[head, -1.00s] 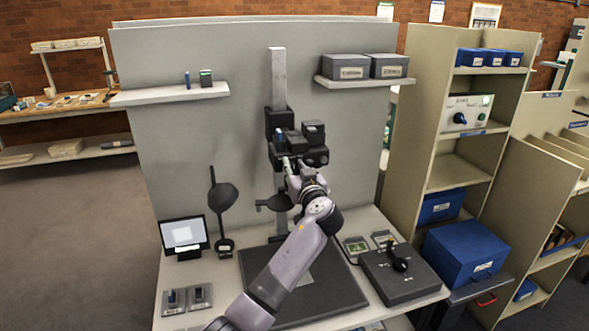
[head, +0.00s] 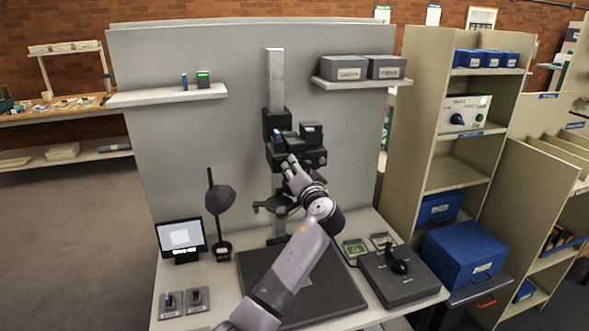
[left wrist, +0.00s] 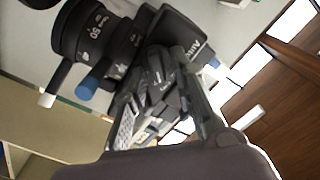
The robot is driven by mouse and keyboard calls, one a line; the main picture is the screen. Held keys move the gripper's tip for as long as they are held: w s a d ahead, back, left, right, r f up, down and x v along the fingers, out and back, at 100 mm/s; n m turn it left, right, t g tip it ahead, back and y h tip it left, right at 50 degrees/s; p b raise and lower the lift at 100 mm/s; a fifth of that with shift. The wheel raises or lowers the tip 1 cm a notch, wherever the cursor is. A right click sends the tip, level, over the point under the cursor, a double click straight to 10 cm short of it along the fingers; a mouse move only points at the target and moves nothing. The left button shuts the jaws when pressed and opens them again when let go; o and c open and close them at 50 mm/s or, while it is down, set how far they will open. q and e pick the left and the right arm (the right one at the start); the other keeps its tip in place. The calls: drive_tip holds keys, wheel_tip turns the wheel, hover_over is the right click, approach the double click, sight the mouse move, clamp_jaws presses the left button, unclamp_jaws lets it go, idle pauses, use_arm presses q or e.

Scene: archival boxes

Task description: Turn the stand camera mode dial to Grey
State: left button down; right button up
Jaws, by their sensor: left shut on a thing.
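The stand camera (head: 310,157) is a black body on a carriage on the upright column (head: 275,80) of the copy stand. In the head view my left gripper (head: 291,164) is at the front of the camera. In the left wrist view the camera's lens (left wrist: 88,32) is at upper left, with a blue-ended rod (left wrist: 97,80) and a white-ended rod (left wrist: 50,92) beside it. The left gripper's fingers (left wrist: 165,85) are close together against the camera body, shut on a small dark part that looks like the mode dial. The fingers hide the dial and its markings. My right gripper is not in view.
A small monitor (head: 181,237) and a black lamp (head: 219,200) stand left of the dark baseboard (head: 330,300). A grey control box (head: 400,280) is on the right. A wall shelf (head: 360,83) with grey boxes is above right. Shelving with blue boxes (head: 465,255) stands farther right.

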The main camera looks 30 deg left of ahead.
use_arm(q)
drive_tip(key=shift+f+m, duration=0.1)
drive_tip(key=shift+m, duration=0.5)
drive_tip(key=c, duration=1.7)
unclamp_jaws()
drive_tip(key=shift+d, duration=0.1)
drive_tip(key=v, duration=1.2)
